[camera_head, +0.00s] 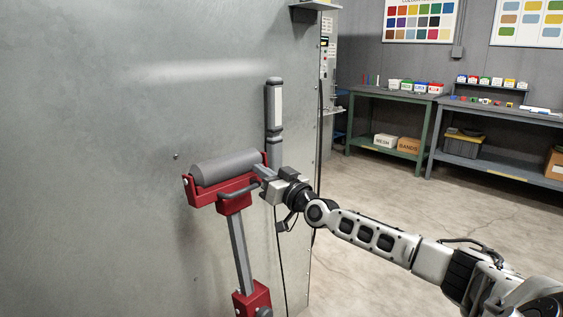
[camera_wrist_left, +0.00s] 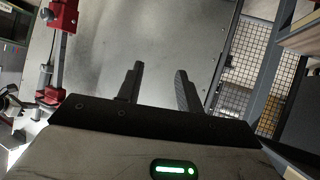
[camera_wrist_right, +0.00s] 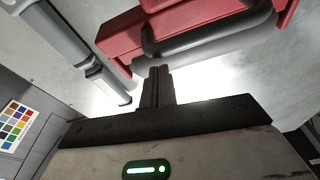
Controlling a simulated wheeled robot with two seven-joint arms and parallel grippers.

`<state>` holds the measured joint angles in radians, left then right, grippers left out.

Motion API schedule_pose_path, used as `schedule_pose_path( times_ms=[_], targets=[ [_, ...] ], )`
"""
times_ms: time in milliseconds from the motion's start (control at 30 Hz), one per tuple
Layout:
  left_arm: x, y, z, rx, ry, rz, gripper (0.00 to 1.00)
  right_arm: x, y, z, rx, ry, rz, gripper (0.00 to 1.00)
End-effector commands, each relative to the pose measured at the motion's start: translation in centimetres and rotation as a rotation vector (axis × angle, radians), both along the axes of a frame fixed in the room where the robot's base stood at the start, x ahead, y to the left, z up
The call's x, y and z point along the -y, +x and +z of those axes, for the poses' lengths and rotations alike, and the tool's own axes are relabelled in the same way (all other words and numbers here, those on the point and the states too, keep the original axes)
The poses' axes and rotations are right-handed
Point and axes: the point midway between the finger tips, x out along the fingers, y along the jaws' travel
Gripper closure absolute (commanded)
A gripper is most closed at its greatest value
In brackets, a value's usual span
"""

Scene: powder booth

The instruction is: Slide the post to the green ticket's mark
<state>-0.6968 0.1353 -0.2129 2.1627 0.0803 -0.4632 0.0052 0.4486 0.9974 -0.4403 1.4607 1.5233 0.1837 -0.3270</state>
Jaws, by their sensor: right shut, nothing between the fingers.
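The red post stand (camera_head: 252,302) has a grey post (camera_head: 238,250) topped by a red cradle (camera_head: 228,203) that carries a grey roller (camera_head: 225,169). A dark curved handle (camera_head: 240,190) sits on the cradle's front. My right gripper (camera_head: 259,170) is shut and empty at the cradle's right end. In the right wrist view its closed fingertips (camera_wrist_right: 160,68) are close to the handle (camera_wrist_right: 205,42); I cannot tell whether they touch. My left gripper (camera_wrist_left: 158,70) is open and empty, outside the head view. The post stand (camera_wrist_left: 62,15) is left of it in its wrist view. I see no green ticket or mark.
A large grey metal panel (camera_head: 90,120) stands behind the post. A grey upright handle (camera_head: 274,110) is fixed near its right edge. A green-framed bench (camera_head: 395,93) and a grey bench (camera_head: 510,112) stand at the back right. The floor (camera_head: 390,205) before them is clear.

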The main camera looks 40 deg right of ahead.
Motion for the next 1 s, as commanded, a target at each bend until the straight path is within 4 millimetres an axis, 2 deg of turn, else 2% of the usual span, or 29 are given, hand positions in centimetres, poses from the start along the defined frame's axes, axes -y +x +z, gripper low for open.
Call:
schedule_pose_path(
  times_ms=[33,67,167,433,600,800,1000],
  targets=[
    [-0.1,-0.1,1.2,-0.005,0.011,-0.001,0.64,0.1,0.1,1.9,0.001,0.0,0.0,1.0],
    [-0.2,-0.2,1.4,-0.008,0.02,-0.002,0.64,0.2,0.2,2.5,0.001,0.001,0.0,1.0],
    [-0.3,-0.3,0.4,-0.021,0.038,-0.005,0.64,0.3,-1.0,1.5,-0.008,-0.002,0.001,1.0],
    [-0.5,0.1,1.0,-0.017,0.06,-0.013,0.64,0.5,-5.1,0.8,-0.006,-0.004,0.001,1.0],
    [-0.6,-0.1,0.6,-0.029,0.07,-0.018,0.64,0.6,-7.3,0.4,-0.005,-0.002,0.002,1.0],
    [-0.7,-0.2,0.6,-0.033,0.076,-0.02,0.64,0.7,-9.0,0.1,-0.002,-0.002,0.0,1.0],
    [-0.7,-0.2,0.6,-0.032,0.077,-0.021,0.64,0.8,-9.6,0.0,0.001,-0.001,0.0,1.0]
  ],
)
